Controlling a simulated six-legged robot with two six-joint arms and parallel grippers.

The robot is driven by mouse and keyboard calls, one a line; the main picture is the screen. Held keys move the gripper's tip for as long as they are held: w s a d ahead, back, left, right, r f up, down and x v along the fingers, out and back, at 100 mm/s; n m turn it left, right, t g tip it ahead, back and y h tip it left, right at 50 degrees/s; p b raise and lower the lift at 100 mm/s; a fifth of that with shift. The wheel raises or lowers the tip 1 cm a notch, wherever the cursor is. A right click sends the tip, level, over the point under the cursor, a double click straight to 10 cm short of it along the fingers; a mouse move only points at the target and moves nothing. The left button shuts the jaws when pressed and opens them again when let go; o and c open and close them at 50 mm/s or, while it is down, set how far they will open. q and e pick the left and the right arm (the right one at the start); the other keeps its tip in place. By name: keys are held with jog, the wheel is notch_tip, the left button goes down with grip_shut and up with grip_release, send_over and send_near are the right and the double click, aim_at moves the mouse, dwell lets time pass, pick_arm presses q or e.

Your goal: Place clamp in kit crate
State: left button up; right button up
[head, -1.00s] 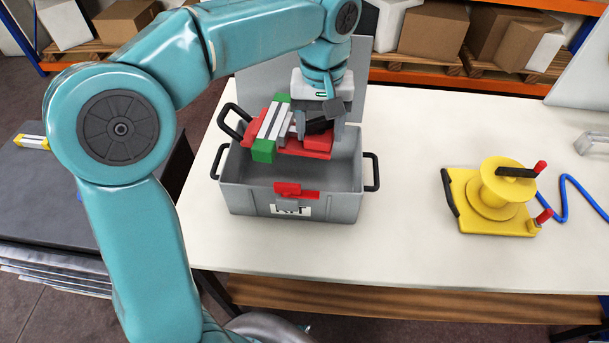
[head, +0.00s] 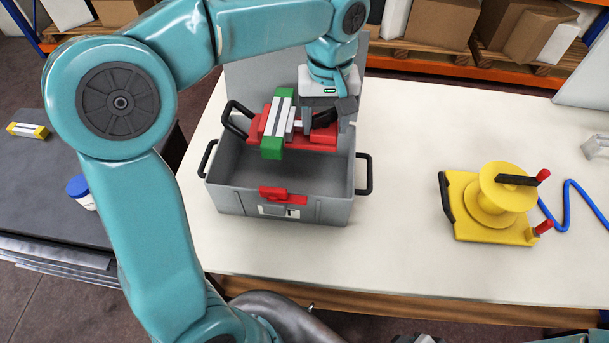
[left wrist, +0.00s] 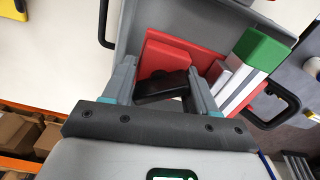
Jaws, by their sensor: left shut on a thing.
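The grey kit crate (head: 232,200) stands on the white table with its lid up at the back and a red latch in front. The clamp (head: 318,139) has a red body, a dark handle and a silver bar with green ends. My left gripper (head: 325,115) is shut on the dark handle and holds the clamp over the back part of the crate's opening. In the left wrist view the handle (left wrist: 163,86) lies between the fingers, with the red body behind it. I cannot tell whether the clamp touches the crate.
A yellow spool on a base (head: 495,205) and a blue cable (head: 570,190) lie to the right of the crate. A blue-lidded jar (head: 80,190) and a yellow-ended bar (head: 27,130) are on the dark surface at left. The table between crate and spool is clear.

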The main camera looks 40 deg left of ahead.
pick_arm(q)
notch_tip(320, 180, down, 18)
jog(key=shift+w+f, duration=0.1)
jog(key=shift+w, duration=0.05)
dwell(0.3)
jog(key=shift+f+b, duration=0.1)
jog(key=shift+b, duration=0.35)
jog(key=o, duration=1.4)
notch_tip(320, 180, up, 12)
jog(key=shift+r+p, duration=0.2)
jog(key=shift+p, duration=0.2)
